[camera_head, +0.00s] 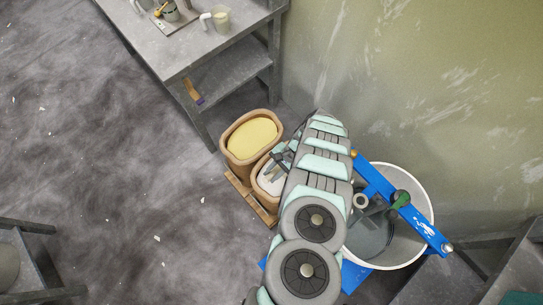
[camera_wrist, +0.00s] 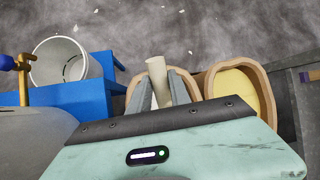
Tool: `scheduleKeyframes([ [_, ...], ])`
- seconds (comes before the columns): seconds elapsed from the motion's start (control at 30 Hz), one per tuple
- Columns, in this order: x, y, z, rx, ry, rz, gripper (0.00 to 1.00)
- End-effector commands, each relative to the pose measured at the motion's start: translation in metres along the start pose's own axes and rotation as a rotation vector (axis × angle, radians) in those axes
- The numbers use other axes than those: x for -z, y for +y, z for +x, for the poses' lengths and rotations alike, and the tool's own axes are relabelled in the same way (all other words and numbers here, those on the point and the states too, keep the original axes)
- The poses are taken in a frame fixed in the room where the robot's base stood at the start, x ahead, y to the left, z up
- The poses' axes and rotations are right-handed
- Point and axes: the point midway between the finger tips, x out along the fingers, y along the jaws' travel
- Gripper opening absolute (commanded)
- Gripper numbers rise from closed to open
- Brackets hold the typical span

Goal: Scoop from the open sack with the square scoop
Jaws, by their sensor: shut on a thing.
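Two open sacks stand side by side on a wooden pallet. One sack (camera_head: 231,152) is filled with yellow material and also shows in the wrist view (camera_wrist: 265,98). The other sack (camera_head: 259,187) has whitish contents and is partly covered by my arm. My gripper (camera_wrist: 163,78) is shut on a pale cylindrical handle (camera_wrist: 156,68), apparently the scoop's. The scoop's head is hidden, so its square shape does not show. In the head view my gripper (camera_head: 272,168) is over the whitish sack; whether the scoop touches the contents cannot be told.
A white pail (camera_head: 429,212) stands under a blue press beam (camera_head: 372,180) on the right, against the wall side. A grey workbench (camera_head: 185,60) with a cup (camera_head: 221,18) is at upper left. The wooden pallet (camera_head: 238,188) shows below the sacks.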

Motion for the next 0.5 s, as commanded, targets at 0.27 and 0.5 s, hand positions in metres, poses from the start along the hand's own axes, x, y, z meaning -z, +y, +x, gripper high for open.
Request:
scheduleKeyframes([
  [0.27, 0.0077, 0.001, 0.006, 0.0, -0.031, 0.007, 0.0],
  [0.5, 0.0134, 0.0007, 0.0082, 0.002, -0.053, 0.011, 0.0],
])
